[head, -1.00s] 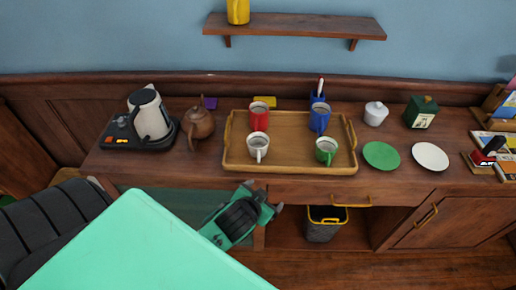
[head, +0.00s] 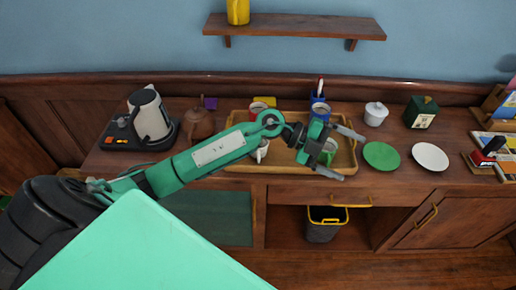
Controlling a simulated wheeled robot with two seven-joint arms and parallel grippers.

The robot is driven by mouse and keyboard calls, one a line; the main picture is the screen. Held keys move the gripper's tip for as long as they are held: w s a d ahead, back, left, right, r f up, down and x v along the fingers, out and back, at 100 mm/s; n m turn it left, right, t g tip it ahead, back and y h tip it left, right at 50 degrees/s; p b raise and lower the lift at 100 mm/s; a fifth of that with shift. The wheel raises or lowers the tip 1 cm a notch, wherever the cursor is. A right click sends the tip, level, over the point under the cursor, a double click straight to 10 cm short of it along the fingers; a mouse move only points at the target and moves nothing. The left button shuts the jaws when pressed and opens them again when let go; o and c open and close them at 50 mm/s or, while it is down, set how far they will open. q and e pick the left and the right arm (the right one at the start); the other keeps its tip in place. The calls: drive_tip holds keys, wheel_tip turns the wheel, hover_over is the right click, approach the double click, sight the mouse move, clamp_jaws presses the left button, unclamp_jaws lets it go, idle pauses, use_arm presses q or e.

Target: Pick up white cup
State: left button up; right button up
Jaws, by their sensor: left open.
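The white cup (head: 262,153) stands on the wooden tray (head: 236,117). My left arm covers most of it, and only a small part shows below the arm. My left gripper (head: 346,153) is open, with its fingers pointing right over the right part of the tray. It is to the right of the white cup and close to the green cup (head: 331,147), which shows partly behind it. I cannot tell whether it touches the green cup. My right gripper is not in view.
A brown teapot (head: 200,123) and a kettle (head: 149,114) stand left. A green plate (head: 381,156) and a white plate (head: 430,156) lie right. A bin (head: 322,229) stands below.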

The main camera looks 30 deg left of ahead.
use_arm(q)
drive_tip(key=w+a+f+g+y, duration=0.2)
drive_tip(key=a+f+y, duration=0.2)
drive_tip(key=a+y, duration=0.15)
drive_tip(key=n+g+y, duration=0.2)
drive_tip(key=n+y, duration=0.2)
drive_tip(key=y, duration=0.6)
approach(258, 150)
drive_tip(key=w+a, duration=0.2)
drive_tip(key=w, duration=0.1)
wheel_tip(258, 150, down, 7)
drive_tip(key=shift+s+r+p, duration=0.1)
drive_tip(key=shift+p, duration=0.7)
drive_tip(key=shift+f+p, duration=0.35)
drive_tip(key=shift+f, duration=0.2)
wheel_tip(258, 150, down, 4)
drive_tip(key=shift+a+r+p, duration=0.1)
drive_tip(key=shift+r+p, duration=0.1)
drive_tip(key=shift+p, duration=0.4)
drive_tip(key=shift+f, duration=0.35)
drive_tip(key=c, duration=1.1)
drive_tip(key=shift+c, duration=0.2)
